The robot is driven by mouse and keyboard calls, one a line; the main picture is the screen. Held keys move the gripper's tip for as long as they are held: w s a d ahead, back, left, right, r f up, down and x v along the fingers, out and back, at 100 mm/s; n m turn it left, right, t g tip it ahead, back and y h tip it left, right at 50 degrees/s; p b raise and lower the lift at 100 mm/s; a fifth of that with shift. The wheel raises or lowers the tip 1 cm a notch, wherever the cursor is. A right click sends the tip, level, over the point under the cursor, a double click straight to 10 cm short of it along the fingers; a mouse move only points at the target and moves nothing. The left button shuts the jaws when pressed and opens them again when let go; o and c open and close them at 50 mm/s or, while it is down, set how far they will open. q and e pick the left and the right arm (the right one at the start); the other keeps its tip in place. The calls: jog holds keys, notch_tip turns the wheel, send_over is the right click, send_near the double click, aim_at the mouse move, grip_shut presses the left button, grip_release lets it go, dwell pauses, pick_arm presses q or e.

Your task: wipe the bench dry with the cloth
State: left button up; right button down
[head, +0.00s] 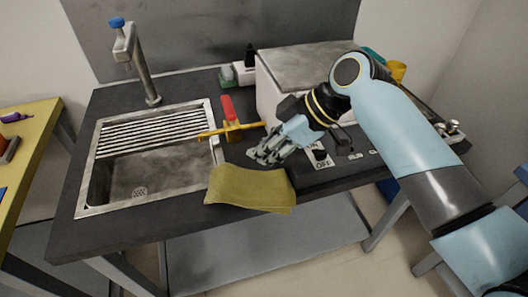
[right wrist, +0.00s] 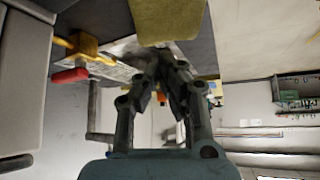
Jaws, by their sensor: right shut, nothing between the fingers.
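The olive-yellow cloth (head: 250,188) lies spread on the dark bench (head: 165,222) to the right of the sink, with its near edge hanging over the front of the bench. In the right wrist view the cloth (right wrist: 166,22) shows at the top centre, beyond the fingers. My right gripper (head: 262,156) is just behind the cloth in the head view, shut and empty. Its closed fingers also show in the right wrist view (right wrist: 168,75). Whether they touch the cloth or bench I cannot tell. My left gripper is not in view. I cannot make out wet patches on the bench.
A metal sink (head: 140,180) with a tap (head: 140,70) is at the left. A yellow part with a red handle (head: 228,108) stands between the sink and my gripper. A grey-topped box (head: 305,68) and a switch panel marked OFF (head: 322,163) are close to my right arm.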

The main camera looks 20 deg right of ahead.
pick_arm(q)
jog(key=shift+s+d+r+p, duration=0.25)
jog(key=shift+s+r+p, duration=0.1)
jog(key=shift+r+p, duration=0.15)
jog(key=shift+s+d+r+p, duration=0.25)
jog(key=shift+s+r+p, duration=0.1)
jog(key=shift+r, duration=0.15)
